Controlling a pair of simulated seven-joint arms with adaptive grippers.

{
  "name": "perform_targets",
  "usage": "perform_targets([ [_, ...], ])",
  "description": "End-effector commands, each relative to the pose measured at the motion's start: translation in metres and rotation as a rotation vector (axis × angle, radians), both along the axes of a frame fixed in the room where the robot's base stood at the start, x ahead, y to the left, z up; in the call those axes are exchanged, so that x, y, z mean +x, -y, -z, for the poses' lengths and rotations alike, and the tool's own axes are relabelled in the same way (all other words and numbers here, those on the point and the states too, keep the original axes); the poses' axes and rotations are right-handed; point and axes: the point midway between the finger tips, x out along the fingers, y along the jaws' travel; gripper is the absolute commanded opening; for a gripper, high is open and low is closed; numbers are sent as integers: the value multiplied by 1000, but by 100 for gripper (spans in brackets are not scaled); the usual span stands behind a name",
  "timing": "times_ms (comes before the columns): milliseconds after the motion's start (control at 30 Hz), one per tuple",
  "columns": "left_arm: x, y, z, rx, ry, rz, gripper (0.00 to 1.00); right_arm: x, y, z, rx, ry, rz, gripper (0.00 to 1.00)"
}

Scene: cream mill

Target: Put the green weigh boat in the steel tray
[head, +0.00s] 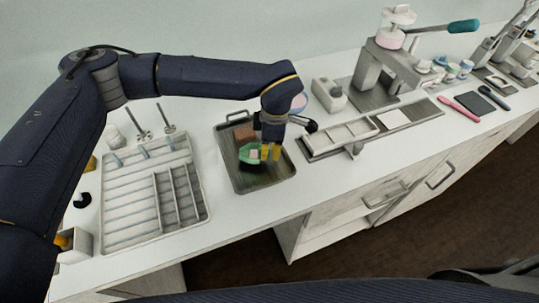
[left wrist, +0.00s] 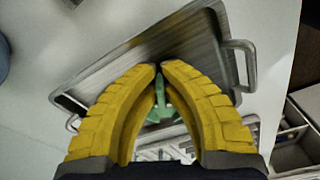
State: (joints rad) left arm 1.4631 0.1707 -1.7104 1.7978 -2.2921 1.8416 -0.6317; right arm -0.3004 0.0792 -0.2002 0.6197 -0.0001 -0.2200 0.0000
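The steel tray (head: 279,181) is a dark, shallow metal tray with handles, standing on the white counter in the head view. It also shows in the left wrist view (left wrist: 190,42). My left gripper (head: 270,152) points down over the tray with yellow fingers. In the left wrist view its fingertips (left wrist: 159,70) are almost together, with a thin green edge between them. The green weigh boat (head: 249,154) is at the fingers, over the tray; its green part shows between the fingers (left wrist: 158,108). I cannot tell whether it touches the tray floor. My right gripper is not visible.
A white compartment organiser (head: 128,207) stands to the left. A light rack (head: 340,135) and a press machine (head: 372,72) stand to the right. The counter's front edge runs close below the tray.

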Motion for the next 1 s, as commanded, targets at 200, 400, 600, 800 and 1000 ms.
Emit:
perform_targets([
  [200, 0, 0, 21, 0, 0, 0, 0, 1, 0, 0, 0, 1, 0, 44],
  [400, 0, 0, 20, 0, 0, 1, 0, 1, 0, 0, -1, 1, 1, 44],
  [600, 0, 0, 22, -1, 0, 0, 12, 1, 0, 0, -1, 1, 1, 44],
  [800, 0, 0, 22, -1, 0, 0, 29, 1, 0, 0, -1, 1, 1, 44],
  [1000, 0, 0, 21, -1, 0, 0, 29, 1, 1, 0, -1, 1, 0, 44],
])
